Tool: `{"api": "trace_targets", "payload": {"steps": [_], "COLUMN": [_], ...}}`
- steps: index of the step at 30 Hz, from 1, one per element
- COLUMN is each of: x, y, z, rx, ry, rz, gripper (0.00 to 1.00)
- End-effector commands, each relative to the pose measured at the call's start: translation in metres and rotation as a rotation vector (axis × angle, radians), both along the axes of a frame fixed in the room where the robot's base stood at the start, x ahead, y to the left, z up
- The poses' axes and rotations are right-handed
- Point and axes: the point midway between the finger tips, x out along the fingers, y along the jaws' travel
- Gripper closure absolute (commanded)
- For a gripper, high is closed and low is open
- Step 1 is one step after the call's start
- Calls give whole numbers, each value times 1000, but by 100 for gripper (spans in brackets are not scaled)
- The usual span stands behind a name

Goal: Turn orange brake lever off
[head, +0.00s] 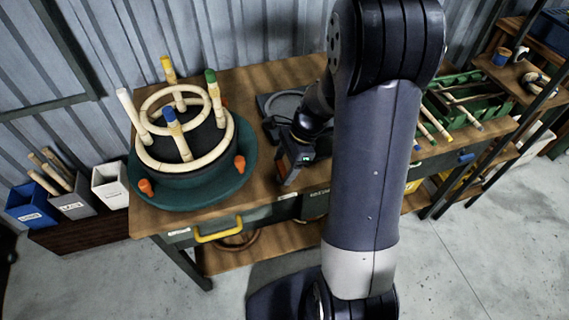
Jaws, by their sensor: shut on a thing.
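My gripper (290,170) is at the front edge of the workbench, right of the round teal base, pointing down. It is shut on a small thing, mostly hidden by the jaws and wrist. An orange-red patch, which seems to be the orange brake lever (304,157), shows at the jaws; its exact shape and angle cannot be told. Behind my wrist is a dark device with a round grey disc (284,106). The teal base (249,176) carries a bent rattan ring frame (158,163) with several colour-tipped pegs. Orange knobs (146,187) sit around the base's rim.
My arm covers the middle of the workbench (253,80). A green tray (480,86) with rattan sticks is at the right. A yellow drawer handle (218,230) sticks out in front. Bins (110,188) stand at the left, a shelf rack at the right. The front floor is clear.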

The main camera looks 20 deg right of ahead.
Motion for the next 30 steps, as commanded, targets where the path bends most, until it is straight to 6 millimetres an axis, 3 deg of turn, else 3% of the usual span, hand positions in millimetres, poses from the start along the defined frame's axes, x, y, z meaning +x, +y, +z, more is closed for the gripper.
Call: {"api": "trace_targets", "payload": {"steps": [11, 30], "x": [1, 4], "y": [0, 2], "z": [1, 1], "rx": [1, 2], "ry": [3, 2], "rz": [119, 700], "gripper": [59, 59]}}
